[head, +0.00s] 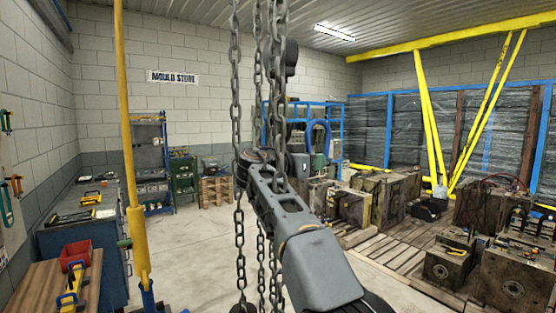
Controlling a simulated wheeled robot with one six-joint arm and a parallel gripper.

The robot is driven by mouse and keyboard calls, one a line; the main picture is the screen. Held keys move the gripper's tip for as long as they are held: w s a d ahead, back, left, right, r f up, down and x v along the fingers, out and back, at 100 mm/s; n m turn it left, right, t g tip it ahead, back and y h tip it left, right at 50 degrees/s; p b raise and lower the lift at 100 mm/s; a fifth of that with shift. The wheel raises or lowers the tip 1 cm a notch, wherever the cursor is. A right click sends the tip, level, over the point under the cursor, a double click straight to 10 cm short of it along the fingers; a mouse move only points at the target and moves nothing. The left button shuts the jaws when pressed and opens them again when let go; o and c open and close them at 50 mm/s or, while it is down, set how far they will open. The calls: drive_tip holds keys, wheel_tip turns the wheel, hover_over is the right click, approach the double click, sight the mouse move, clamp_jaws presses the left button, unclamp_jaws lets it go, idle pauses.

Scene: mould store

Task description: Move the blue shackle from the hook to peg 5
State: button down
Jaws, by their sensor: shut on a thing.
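The blue shackle (318,130) shows right of the hanging chains, with its rounded bow upward. My gripper (303,160) is at its lower end, partly hidden behind the chains and my arm, and is shut on the shackle. A dark block (291,57) hangs among the chains above the shackle. The hook itself is not clear, and I cannot tell whether the shackle touches it. On the left wall hang a green shackle (6,121), an orange one (16,184) and a teal one (7,207). No peg number is readable, so I cannot pick out peg 5.
Chains (236,100) hang close in front of my arm. A yellow post (125,130) stands left of them. A workbench (72,220) and a wooden table (40,285) with a red bin (75,254) line the left. Moulds (400,195) crowd the right. The middle-left floor is clear.

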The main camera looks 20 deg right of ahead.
drive_tip(key=w+a+f+n+t+y, duration=0.2)
drive_tip(key=w+f+n+y, duration=0.25)
drive_tip(key=f, duration=0.65)
drive_tip(key=w+a+f+n+t+y, duration=0.2)
drive_tip(key=w+a+f+n+y, duration=0.25)
drive_tip(key=f, duration=0.55)
drive_tip(key=w+f+n+t+y, duration=0.25)
drive_tip(key=f+n+y, duration=0.35)
drive_tip(key=f, duration=0.5)
drive_tip(key=s+a+f+n+y, duration=0.2)
drive_tip(key=s+a+f+y, duration=0.1)
drive_tip(key=f, duration=0.3)
drive_tip(key=s+a+f+n+y, duration=0.2)
drive_tip(key=f+y, duration=0.1)
drive_tip(key=f, duration=0.2)
drive_tip(key=s+f+t, duration=0.1)
drive_tip(key=s+t, duration=0.1)
drive_tip(key=s, duration=0.3)
drive_tip(key=s+f+m+t+y, duration=0.1)
drive_tip(key=s+t, duration=0.2)
drive_tip(key=s, duration=0.3)
drive_tip(key=shift+s+d+f, duration=0.15)
drive_tip(key=shift+d+f, duration=0.1)
drive_tip(key=shift+f, duration=0.05)
drive_tip(key=shift+d, duration=0.15)
